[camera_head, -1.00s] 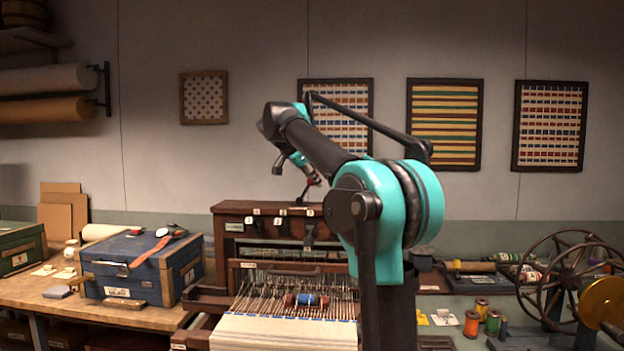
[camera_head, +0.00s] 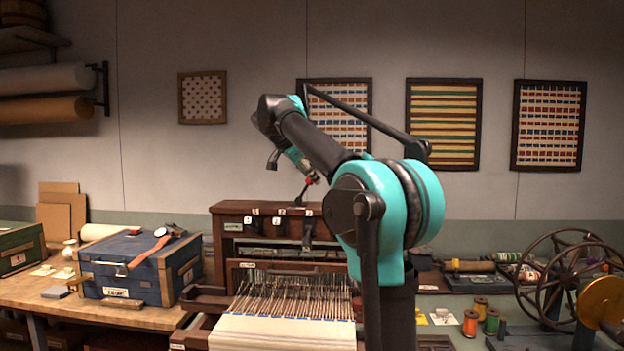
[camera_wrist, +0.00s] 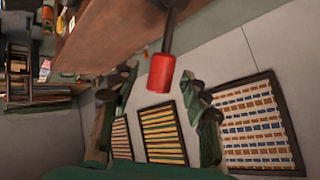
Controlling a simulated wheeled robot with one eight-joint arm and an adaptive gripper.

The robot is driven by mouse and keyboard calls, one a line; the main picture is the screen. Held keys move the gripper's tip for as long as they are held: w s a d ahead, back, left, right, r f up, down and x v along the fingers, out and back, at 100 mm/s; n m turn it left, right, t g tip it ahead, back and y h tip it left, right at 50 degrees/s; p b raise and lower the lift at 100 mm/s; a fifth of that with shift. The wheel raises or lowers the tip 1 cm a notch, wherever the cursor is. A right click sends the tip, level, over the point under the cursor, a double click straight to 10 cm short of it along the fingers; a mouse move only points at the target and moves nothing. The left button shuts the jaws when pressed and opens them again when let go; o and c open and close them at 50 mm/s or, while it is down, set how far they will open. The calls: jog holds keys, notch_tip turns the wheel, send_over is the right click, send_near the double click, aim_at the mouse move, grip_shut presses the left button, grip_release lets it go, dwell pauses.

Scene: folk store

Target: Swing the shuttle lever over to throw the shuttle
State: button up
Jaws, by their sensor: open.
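The shuttle lever (camera_head: 301,195) stands on top of the wooden loom (camera_head: 229,216), leaning right, with a red knob at its upper end. In the wrist view the red knob (camera_wrist: 161,74) hangs from a thin rod between the two fingers. My gripper (camera_head: 304,166) is at the knob, and its dark fingers are open on either side of it in the wrist view (camera_wrist: 163,79). I see a gap between the knob and each finger. The shuttle is not clearly visible; my arm hides the loom's right side.
The warp threads (camera_head: 290,295) and white cloth (camera_head: 280,333) lie at the loom's front. A blue case (camera_head: 125,280) stands left of the loom. Thread spools (camera_head: 471,323) and a spoked wheel (camera_head: 535,285) are at right. The wall above the loom has framed textiles (camera_head: 443,122).

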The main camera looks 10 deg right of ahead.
jog(key=v, duration=0.9)
jog(key=shift+s+a+r, duration=0.2)
jog(key=shift+r, duration=0.05)
